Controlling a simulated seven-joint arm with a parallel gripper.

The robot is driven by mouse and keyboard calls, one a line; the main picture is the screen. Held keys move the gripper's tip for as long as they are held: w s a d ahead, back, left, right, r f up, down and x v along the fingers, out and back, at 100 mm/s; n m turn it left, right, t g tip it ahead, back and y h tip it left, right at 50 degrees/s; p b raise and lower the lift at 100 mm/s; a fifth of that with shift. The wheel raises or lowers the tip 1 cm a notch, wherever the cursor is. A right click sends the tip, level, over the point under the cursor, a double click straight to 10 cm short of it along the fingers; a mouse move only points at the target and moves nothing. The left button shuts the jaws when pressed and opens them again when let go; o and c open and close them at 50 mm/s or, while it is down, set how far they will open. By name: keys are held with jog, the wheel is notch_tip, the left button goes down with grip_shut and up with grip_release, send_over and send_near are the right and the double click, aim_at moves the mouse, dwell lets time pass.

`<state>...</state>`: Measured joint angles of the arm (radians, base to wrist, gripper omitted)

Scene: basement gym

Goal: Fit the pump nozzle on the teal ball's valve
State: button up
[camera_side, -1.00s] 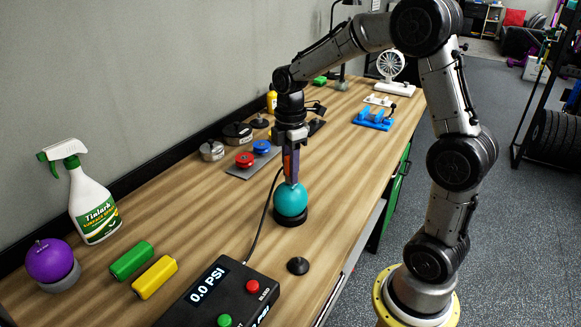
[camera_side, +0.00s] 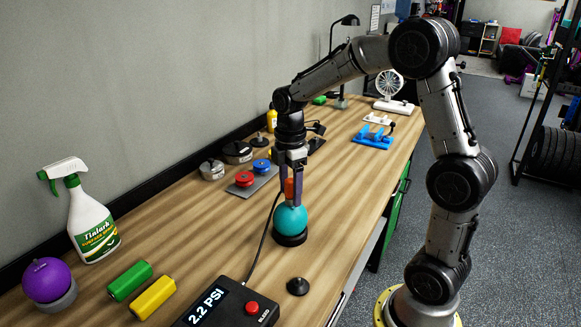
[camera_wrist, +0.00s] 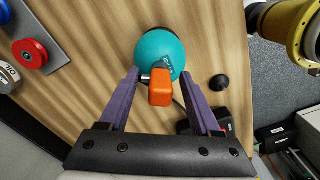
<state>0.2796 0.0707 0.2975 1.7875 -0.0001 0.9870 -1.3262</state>
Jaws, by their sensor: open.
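The teal ball (camera_side: 291,221) sits in a black ring holder (camera_side: 290,240) on the bench. The orange pump nozzle (camera_side: 289,188) stands on top of the ball, at its valve; the valve itself is hidden. The nozzle also shows in the wrist view (camera_wrist: 160,88), in front of the teal ball (camera_wrist: 160,48). My gripper (camera_side: 295,200) is open, its purple fingers on either side of the nozzle with gaps. A black hose (camera_side: 262,232) runs to the pump box (camera_side: 238,300), whose display reads 2.2 PSI.
A purple ball (camera_side: 48,279), a spray bottle (camera_side: 92,220), and green (camera_side: 130,281) and yellow (camera_side: 153,298) blocks are at the left. A black cone (camera_side: 297,286) lies near the front edge. Red and blue spools (camera_side: 243,178) stand behind the teal ball.

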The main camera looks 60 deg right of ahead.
aim_at(290, 179)
notch_tip(290, 179, up, 13)
dwell(0.3)
jog(key=s+a+r+m+t, duration=0.1)
jog(key=s+a+r+t, duration=0.25)
jog(key=s+a, duration=0.65)
jog(key=s+f+m+t, duration=0.2)
jog(key=s+f+m, duration=0.6)
jog(key=m, duration=0.3)
jog(key=shift+s+f, duration=0.15)
jog(key=shift+s, duration=0.15)
jog(key=shift+o, duration=0.3)
dwell(0.7)
